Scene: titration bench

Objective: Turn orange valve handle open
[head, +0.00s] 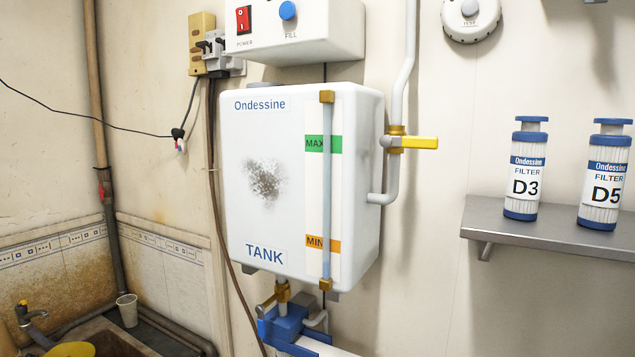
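The valve handle (418,142) looks yellow-orange. It sits on a brass valve body (396,140) in the grey pipe (402,70) at the right side of the white tank (262,215). The handle lies level and points right, across the upright pipe. Nothing touches it. Neither of my grippers shows in the head view.
A control box (300,32) with a red switch and blue knob hangs above the tank. Right of the valve, a metal shelf (560,235) holds filters D3 (525,170) and D5 (605,175). A sink (100,340) is lower left. The wall around the handle is clear.

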